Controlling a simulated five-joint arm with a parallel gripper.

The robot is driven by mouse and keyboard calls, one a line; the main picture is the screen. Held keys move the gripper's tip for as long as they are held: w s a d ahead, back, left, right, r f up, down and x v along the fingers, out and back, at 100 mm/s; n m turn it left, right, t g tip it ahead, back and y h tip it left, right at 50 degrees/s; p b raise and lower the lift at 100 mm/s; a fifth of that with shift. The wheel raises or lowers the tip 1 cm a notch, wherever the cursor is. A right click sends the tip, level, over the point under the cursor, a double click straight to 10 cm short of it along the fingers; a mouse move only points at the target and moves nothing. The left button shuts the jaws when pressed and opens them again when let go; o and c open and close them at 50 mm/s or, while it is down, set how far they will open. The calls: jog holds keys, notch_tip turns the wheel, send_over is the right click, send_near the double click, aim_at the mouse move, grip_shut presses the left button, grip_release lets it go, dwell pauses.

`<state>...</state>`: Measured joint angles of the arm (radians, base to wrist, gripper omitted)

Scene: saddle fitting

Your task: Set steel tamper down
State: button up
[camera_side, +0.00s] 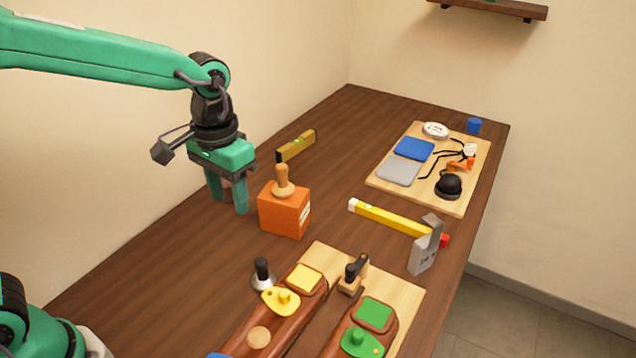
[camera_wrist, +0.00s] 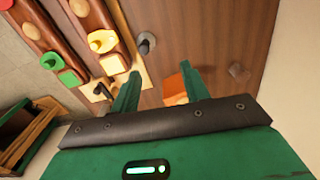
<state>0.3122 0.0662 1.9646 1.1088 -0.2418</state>
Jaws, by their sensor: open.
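The steel tamper (camera_side: 263,275) has a black handle and a silver base. It stands upright on the dark table just left of the light board, beside the brown holders with yellow pieces. It also shows in the wrist view (camera_wrist: 146,42), near the top middle, beyond my fingers. My gripper (camera_side: 228,204) is open with nothing seen held. It hangs above the table, behind and left of the tamper and apart from it. Both green fingers of my gripper (camera_wrist: 162,80) show spread in the wrist view.
An orange box (camera_side: 284,212) with a wooden-handled stamp stands close right of my gripper. A brass-coloured level (camera_side: 296,146) lies behind it. A yellow level (camera_side: 390,217) and a grey hammer-like piece (camera_side: 424,250) are to the right. A board (camera_side: 452,205) holds pads at the back right.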

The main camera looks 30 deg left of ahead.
jog(key=s+a+r+t, duration=0.5)
jog(key=s+a, duration=0.5)
jog(key=s, duration=0.1)
jog(key=shift+s+a+n, duration=0.35)
jog(key=shift+n, duration=0.05)
jog(key=shift+s+a+f+t, duration=0.1)
jog(key=shift+s+a+t, duration=0.2)
jog(key=shift+s, duration=0.25)
jog(key=shift+o, duration=0.4)
jog(key=shift+w, duration=0.15)
jog(key=m+g, duration=0.1)
jog(key=g, duration=0.6)
send_over(260, 260)
jog(key=shift+y, duration=0.4)
jog(key=f, duration=0.9)
jog(key=w+f, duration=0.1)
jog(key=f, duration=0.3)
jog(key=shift+f, duration=0.4)
jog(key=shift+d+f, duration=0.2)
jog(key=shift+f, duration=0.15)
